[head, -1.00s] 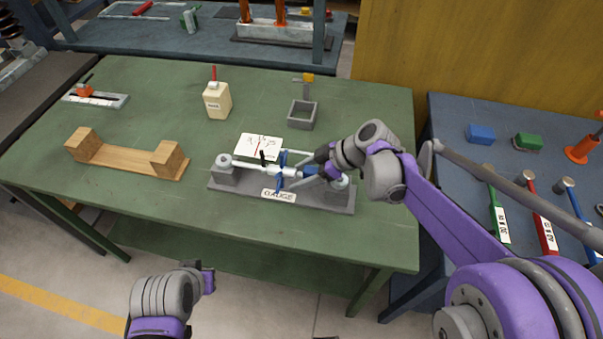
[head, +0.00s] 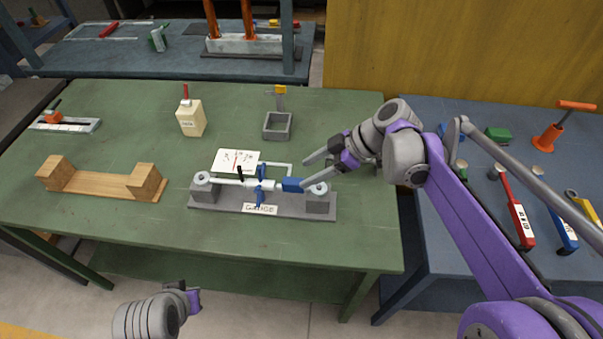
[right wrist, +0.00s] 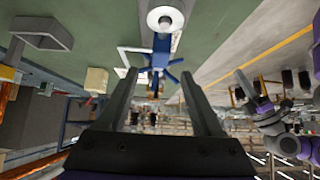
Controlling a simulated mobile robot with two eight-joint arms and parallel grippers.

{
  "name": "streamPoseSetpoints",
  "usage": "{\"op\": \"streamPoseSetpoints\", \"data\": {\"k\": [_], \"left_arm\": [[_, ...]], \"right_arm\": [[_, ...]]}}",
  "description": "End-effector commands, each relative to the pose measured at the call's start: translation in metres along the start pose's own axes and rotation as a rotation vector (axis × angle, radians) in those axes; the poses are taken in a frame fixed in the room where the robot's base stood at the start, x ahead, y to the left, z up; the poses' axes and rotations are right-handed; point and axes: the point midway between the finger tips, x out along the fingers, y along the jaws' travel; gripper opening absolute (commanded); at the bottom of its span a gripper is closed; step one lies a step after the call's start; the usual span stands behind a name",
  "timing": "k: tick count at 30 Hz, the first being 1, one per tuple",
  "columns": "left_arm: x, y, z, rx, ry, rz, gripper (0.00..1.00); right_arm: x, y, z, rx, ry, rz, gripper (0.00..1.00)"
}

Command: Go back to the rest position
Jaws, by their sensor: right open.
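My right gripper (head: 306,171) is open and empty, above the right end of the gauge stand on the green table. Its two grey fingers point left and stand apart; they also show in the right wrist view (right wrist: 158,76), with the blue part beyond them. The gauge stand (head: 240,202) is a grey base carrying a light pipe between two end posts. A blue block (head: 292,185) and blue handles (head: 261,187) sit on the pipe. My left gripper (head: 190,296) is at the bottom left, in front of the table; its jaws are not clear.
A blue-grey table (head: 420,215) with coloured tools stands right. The floor in front is clear.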

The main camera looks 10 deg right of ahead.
Motion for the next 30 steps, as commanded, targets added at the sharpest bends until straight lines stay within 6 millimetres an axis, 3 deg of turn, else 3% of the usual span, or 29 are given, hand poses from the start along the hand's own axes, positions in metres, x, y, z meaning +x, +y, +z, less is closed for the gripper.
{"op": "streamPoseSetpoints", "data": {"k": [19, 23, 30], "left_arm": [[-0.001, 0.0, -0.001, 0.0, 0.0, 0.0, 0.0], [-0.003, 0.0, -0.003, 0.0, 0.002, 0.0, 0.0], [-0.009, 0.0, -0.008, 0.0, 0.006, 0.0, 0.0]], "right_arm": [[-0.001, -0.008, 0.003, 0.038, -0.025, 0.006, 0.67], [0.001, -0.035, 0.015, 0.189, -0.116, 0.051, 0.67], [-0.002, -0.103, 0.065, 0.602, -0.306, 0.295, 0.67]]}}
